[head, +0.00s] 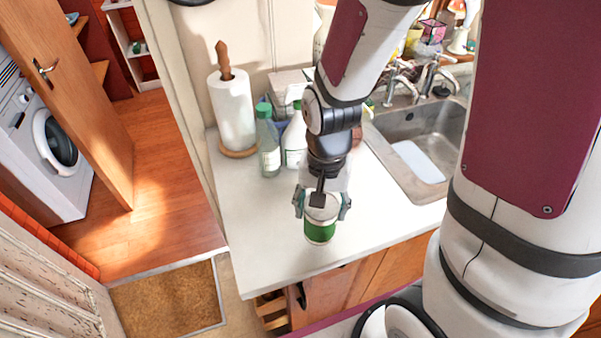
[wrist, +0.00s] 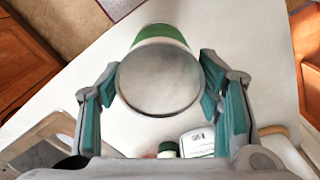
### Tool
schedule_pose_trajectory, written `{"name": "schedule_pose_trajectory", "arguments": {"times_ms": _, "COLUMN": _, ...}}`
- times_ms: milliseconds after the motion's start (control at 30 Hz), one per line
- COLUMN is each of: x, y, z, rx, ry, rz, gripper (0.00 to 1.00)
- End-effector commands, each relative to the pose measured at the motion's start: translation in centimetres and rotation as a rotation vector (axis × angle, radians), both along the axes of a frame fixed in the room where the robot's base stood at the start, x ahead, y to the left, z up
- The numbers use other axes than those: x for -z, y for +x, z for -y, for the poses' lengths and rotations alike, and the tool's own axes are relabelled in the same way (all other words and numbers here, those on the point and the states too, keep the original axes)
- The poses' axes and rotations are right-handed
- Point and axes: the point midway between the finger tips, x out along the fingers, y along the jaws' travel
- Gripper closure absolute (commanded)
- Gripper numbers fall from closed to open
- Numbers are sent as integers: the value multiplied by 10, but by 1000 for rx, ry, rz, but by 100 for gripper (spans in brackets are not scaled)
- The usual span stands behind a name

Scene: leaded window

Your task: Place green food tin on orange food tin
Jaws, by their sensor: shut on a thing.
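The green food tin (head: 320,232) is a cylinder with a green band and a plain metal lid, near the front edge of the white counter. My gripper (head: 322,204) points down over it with one finger on each side, shut on the tin. In the wrist view the round grey lid (wrist: 160,82) fills the space between the teal finger pads, with the green band (wrist: 161,34) beyond it. I cannot tell whether the tin touches the counter or hangs just above it. I cannot make out the orange food tin in either view; my arm hides part of the counter.
A paper towel roll (head: 232,110) on a stand, a green-capped bottle (head: 268,140) and a white bottle (head: 294,135) stand behind, to the left. A sink (head: 425,130) lies to the right. The white counter (head: 255,235) is clear at front left.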

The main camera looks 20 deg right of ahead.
Motion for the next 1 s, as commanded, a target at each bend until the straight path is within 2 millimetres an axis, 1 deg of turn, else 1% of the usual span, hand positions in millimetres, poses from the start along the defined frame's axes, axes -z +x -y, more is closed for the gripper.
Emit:
{"name": "schedule_pose_trajectory", "arguments": {"times_ms": 33, "x": 1, "y": 13, "z": 1, "rx": 2, "ry": 0, "rz": 4, "gripper": 87}}
{"name": "schedule_pose_trajectory", "arguments": {"times_ms": 167, "x": 2, "y": 37, "z": 4, "rx": 3, "ry": 0, "rz": 2, "gripper": 87}}
{"name": "schedule_pose_trajectory", "arguments": {"times_ms": 400, "x": 7, "y": 89, "z": 10, "rx": 1, "ry": 0, "rz": 2, "gripper": 87}}
{"name": "schedule_pose_trajectory", "arguments": {"times_ms": 500, "x": 9, "y": 107, "z": 11, "rx": 0, "ry": 0, "rz": 1, "gripper": 87}}
{"name": "schedule_pose_trajectory", "arguments": {"times_ms": 633, "x": 10, "y": 120, "z": 12, "rx": 0, "ry": 0, "rz": 2, "gripper": 87}}
{"name": "schedule_pose_trajectory", "arguments": {"times_ms": 767, "x": 14, "y": 122, "z": 13, "rx": 0, "ry": 0, "rz": 0, "gripper": 87}}
{"name": "schedule_pose_trajectory", "arguments": {"times_ms": 1000, "x": 40, "y": 121, "z": 13, "rx": 0, "ry": 0, "rz": -1, "gripper": 87}}
